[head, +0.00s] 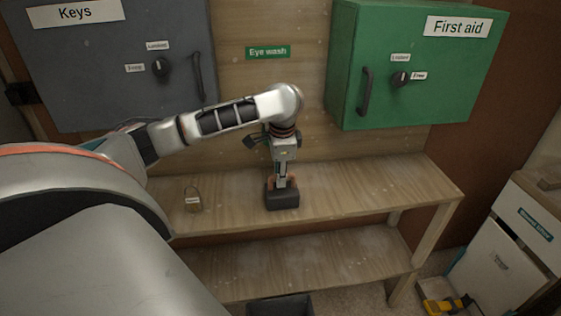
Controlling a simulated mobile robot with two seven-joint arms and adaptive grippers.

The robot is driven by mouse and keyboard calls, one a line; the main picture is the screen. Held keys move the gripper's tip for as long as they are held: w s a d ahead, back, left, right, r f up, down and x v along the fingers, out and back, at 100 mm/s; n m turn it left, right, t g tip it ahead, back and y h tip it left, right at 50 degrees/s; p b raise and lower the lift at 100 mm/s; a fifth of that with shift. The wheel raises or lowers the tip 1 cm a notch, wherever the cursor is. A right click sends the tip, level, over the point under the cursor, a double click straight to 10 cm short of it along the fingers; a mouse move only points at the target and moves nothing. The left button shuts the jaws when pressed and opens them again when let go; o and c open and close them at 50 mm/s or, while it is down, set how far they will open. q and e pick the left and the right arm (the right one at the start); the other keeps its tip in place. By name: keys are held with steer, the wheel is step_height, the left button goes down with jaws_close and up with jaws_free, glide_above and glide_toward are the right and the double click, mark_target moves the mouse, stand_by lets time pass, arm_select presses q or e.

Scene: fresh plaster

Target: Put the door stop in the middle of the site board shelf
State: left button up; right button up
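A dark block, which looks like the door stop (283,199), is on the upper board of the wooden site board shelf (345,197), near the board's middle. My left arm comes in from the left and bends down over it. My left gripper (283,182) points straight down at the top of the block, with its tips at or touching it. The fingertips are small and dark here, so I cannot tell whether they grip the block. My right gripper is not in view.
A grey Keys cabinet (100,75) and green First aid cabinet (420,65) hang above. The board right of the block is clear. A dark bin (280,305) is below.

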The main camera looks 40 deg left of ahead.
mark_target(281, 193)
arm_select(q)
step_height(281, 193, up, 11)
steer(key=s+d, duration=0.1)
steer(key=d, duration=0.1)
steer(key=d+f+t+h, duration=0.4)
steer(key=d+f+h, duration=0.3)
steer(key=d+f, duration=2.05)
steer(key=s+a+f+n+t+y, duration=0.1)
steer(key=s+a+f+t, duration=0.1)
steer(key=s+f, duration=0.4)
steer(key=s+a+f+n+t+y, duration=0.2)
steer(key=s+f, duration=0.4)
steer(key=s, duration=0.6)
steer(key=shift+s+a+n+t, duration=0.3)
steer(key=shift+s+a+t, duration=0.15)
steer(key=shift+a, duration=0.25)
